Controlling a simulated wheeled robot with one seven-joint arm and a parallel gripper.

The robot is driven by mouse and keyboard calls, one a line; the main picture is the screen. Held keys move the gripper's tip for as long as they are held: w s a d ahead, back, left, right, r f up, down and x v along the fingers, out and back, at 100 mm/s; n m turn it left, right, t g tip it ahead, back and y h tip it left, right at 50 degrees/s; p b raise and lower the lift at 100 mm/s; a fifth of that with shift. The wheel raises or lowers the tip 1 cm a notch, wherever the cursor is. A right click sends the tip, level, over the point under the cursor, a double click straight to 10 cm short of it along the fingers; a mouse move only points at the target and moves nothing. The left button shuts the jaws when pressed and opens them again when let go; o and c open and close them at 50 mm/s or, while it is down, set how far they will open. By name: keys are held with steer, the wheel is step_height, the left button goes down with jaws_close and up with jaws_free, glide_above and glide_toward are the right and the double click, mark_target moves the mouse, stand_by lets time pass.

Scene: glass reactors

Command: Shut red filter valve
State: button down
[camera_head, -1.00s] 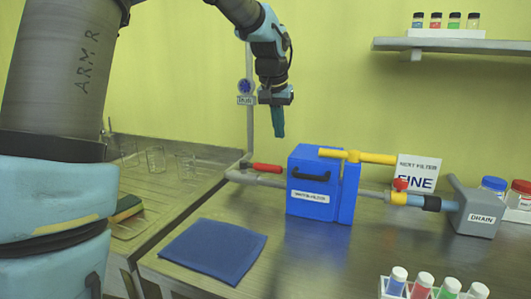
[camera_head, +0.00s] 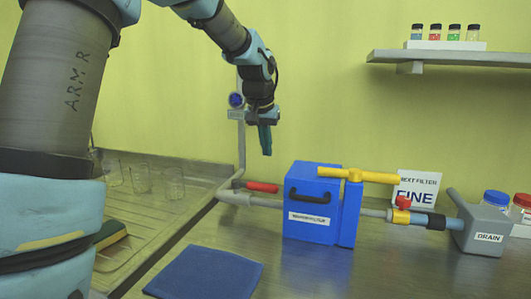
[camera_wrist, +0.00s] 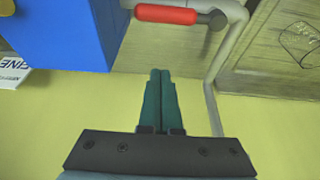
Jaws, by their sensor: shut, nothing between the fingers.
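The red filter valve handle (camera_head: 262,187) lies roughly level along the grey pipe, just left of the blue filter box (camera_head: 312,202). In the wrist view the red handle (camera_wrist: 165,14) shows at the top edge, beside the blue box (camera_wrist: 55,30). My gripper (camera_head: 265,152) points down, above the red handle and apart from it. In the wrist view its green fingers (camera_wrist: 160,72) are together with nothing between them.
A yellow handle (camera_head: 375,176) sticks out from the top of the box. A smaller red valve (camera_head: 403,201) sits on the pipe near the grey drain block (camera_head: 481,229). A vertical pipe (camera_head: 241,145) rises close to my gripper. A blue cloth (camera_head: 205,272) lies in front.

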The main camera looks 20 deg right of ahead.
mark_target(254, 186)
step_height(254, 186, down, 8)
steer(key=s+p, duration=0.1)
steer(key=p, duration=0.2)
steer(key=shift+a, duration=0.4)
